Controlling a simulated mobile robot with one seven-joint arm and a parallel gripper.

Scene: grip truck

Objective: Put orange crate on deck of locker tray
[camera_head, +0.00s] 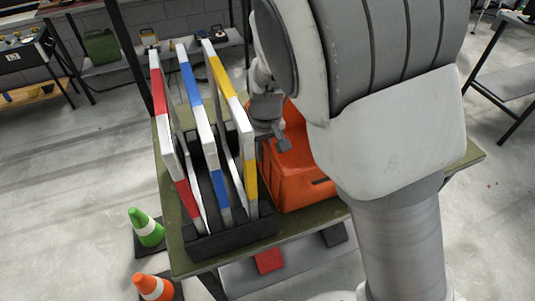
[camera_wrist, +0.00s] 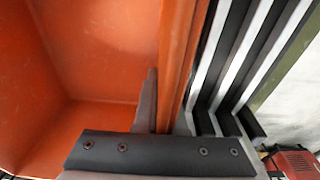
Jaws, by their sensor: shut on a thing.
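The orange crate (camera_head: 295,185) stands on the green-topped table (camera_head: 455,168), right of a black rack of striped boards. It looks upright; my arm hides its right part. My gripper (camera_head: 275,143) reaches down at the crate's left side. In the wrist view, my gripper (camera_wrist: 168,105) is shut on the wall of the orange crate (camera_wrist: 100,50), with one finger inside the crate and the other outside. The crate's inside looks empty where it shows. I cannot make out a locker tray for sure.
The black rack (camera_head: 235,228) with white boards striped red, blue and yellow stands close against the crate's left side. A green cone (camera_head: 147,228) and an orange cone (camera_head: 154,288) stand on the floor at left. A lower shelf (camera_head: 295,257) holds a red item (camera_head: 268,261).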

